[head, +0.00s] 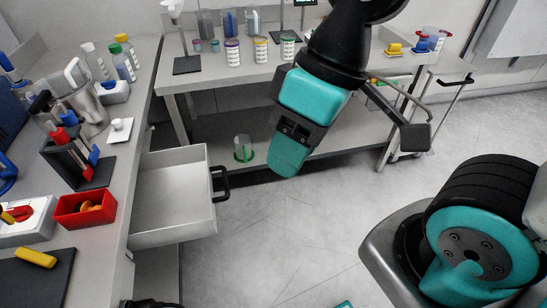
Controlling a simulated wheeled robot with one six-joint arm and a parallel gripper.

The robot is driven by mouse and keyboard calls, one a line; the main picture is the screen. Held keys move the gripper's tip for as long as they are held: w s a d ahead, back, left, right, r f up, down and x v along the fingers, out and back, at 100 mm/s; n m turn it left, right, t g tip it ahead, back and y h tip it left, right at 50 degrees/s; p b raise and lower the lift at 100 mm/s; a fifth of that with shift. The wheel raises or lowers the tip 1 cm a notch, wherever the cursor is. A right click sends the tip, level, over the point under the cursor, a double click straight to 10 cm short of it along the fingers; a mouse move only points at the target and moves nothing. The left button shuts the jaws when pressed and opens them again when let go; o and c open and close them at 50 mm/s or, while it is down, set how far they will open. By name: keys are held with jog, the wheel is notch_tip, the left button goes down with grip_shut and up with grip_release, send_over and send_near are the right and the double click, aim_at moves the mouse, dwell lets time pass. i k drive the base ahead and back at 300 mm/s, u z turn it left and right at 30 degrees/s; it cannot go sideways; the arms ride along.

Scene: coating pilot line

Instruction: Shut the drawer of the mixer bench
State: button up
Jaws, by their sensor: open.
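The drawer (172,233) of the mixer bench (122,152) stands pulled well out to the right from under the worktop, in the head view. It is light grey and looks empty inside. Its black bar handle (220,184) is on the front panel, facing right. My gripper (350,146) is open and empty, to the right of the handle and apart from it in the picture, with its jaws spread. It hangs in front of the back table. The inner end of the drawer is hidden under the bench top.
The bench holds a steel beaker (92,118), a red bin (84,209) and bottles. A back table (205,76) carries several jars; a clear cup (243,148) stands on its lower shelf. The floor (290,235) right of the drawer is clear.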

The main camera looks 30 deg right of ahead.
aim_at(173, 201)
jog(key=z, duration=0.9)
jog(key=i, duration=1.15)
jog(key=u, duration=3)
jog(key=k, duration=0.75)
jog(key=z, duration=1.25)
